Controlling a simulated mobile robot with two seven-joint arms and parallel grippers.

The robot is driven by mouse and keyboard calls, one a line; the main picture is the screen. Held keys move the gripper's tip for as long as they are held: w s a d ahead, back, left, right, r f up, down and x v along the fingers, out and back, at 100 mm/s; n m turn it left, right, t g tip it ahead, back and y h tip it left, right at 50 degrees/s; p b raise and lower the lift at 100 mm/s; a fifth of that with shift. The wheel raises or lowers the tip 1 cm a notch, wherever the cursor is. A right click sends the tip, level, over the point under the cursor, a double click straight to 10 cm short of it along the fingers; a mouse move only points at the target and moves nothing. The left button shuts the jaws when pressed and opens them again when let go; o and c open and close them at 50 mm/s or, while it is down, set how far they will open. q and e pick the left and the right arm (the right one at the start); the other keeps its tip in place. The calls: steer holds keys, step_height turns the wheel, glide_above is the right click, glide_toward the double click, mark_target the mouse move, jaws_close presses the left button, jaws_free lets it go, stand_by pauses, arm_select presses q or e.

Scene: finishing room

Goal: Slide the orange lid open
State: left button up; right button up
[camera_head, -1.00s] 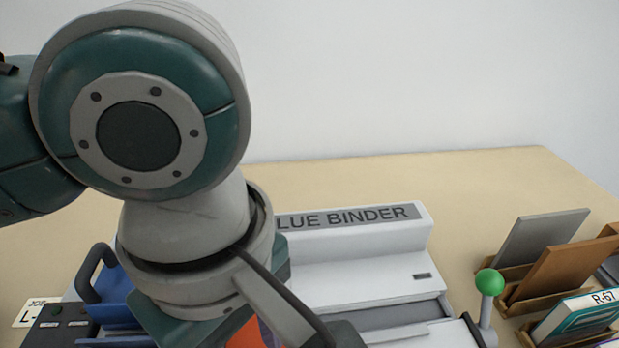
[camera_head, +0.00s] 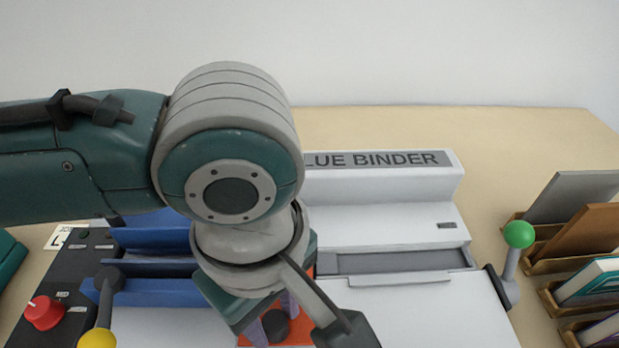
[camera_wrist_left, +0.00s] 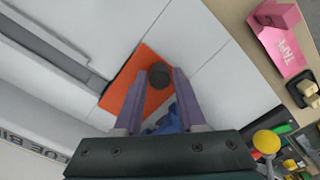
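The orange lid (camera_head: 300,330) lies on the white top of the glue binder (camera_head: 390,185), partly hidden by my left arm in the head view. In the left wrist view the orange lid (camera_wrist_left: 122,92) carries a round dark knob (camera_wrist_left: 160,75). My left gripper (camera_wrist_left: 162,78) has its two purple fingers on either side of the knob; it also shows in the head view (camera_head: 272,318). The gap between fingers and knob is too small to tell whether they press on it. My right gripper is not in view.
A green-knobbed lever (camera_head: 519,235) stands at the machine's right, near wooden racks with books (camera_head: 590,280). At left are a blue part (camera_head: 160,237), a red dial (camera_head: 44,312) and a yellow knob (camera_head: 97,338). A pink tape box (camera_wrist_left: 280,45) lies on the table.

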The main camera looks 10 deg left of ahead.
arm_select(q)
jaws_close()
stand_by(1.0)
